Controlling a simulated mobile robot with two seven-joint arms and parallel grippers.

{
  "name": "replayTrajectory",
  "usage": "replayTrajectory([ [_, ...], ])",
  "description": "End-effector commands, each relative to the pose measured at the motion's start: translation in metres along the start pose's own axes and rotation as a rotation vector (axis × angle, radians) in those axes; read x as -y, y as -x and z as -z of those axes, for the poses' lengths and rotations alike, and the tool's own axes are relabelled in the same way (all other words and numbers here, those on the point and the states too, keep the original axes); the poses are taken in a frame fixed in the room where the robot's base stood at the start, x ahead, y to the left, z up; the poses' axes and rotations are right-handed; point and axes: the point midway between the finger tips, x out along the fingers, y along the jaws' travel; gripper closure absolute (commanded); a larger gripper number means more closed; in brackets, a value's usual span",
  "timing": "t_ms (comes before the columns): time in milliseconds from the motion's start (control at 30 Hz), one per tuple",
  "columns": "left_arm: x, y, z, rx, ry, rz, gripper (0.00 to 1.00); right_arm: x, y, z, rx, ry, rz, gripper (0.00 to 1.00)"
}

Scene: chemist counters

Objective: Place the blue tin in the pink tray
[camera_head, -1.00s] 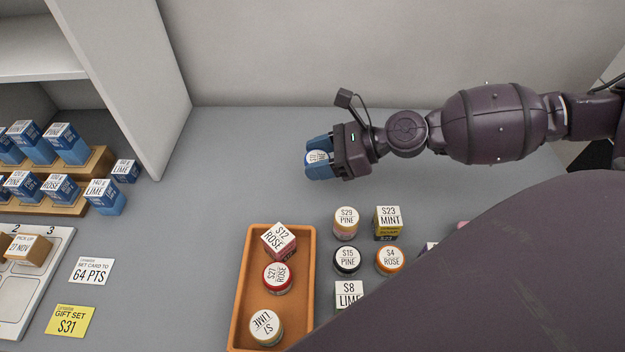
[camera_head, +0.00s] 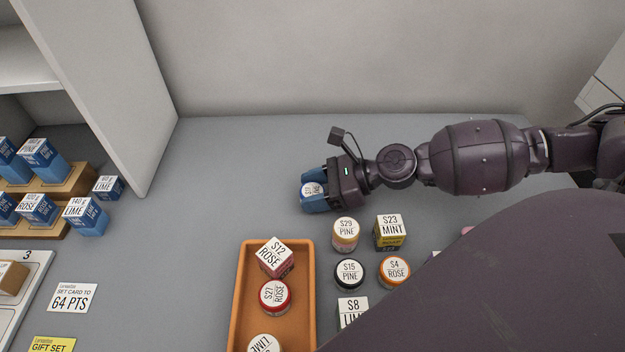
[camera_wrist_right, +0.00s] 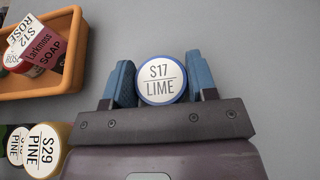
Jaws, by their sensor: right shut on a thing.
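My right gripper (camera_head: 313,191) is shut on the blue tin (camera_head: 312,189), a round tin with a white, blue-rimmed lid. In the right wrist view the tin (camera_wrist_right: 161,80) reads "S17 LIME" and sits upright between the two blue fingers of the right gripper (camera_wrist_right: 162,82). The gripper is over the grey counter, behind the orange tray and the group of tins. I cannot tell how high the tin is above the counter. No tray that is clearly pink shows. My left gripper is not in view.
An orange tray (camera_head: 243,290) holds a pink-red soap box (camera_head: 276,257), a red tin (camera_head: 275,297) and another tin. Several tins and boxes stand right of it, including S29 PINE (camera_head: 346,234). Blue boxes and a white shelf (camera_head: 150,120) are left. The counter between is clear.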

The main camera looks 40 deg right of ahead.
Motion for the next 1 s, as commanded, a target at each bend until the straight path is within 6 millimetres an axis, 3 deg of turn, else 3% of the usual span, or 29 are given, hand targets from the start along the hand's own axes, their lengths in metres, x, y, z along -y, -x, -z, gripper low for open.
replayTrajectory([
  [67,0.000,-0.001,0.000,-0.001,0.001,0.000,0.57,0.000,-0.001,0.003,0.000,-0.002,0.000,0.71],
  [100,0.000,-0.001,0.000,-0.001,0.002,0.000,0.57,0.000,-0.001,0.003,0.000,-0.001,0.000,0.45],
  [267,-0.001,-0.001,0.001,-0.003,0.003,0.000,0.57,0.000,-0.001,0.002,0.000,-0.001,0.000,0.22],
  [767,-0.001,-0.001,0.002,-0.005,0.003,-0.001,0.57,0.000,0.001,-0.001,-0.001,0.000,0.000,0.22],
  [1000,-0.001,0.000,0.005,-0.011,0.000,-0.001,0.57,0.000,0.019,-0.001,0.000,-0.003,0.001,0.22],
])
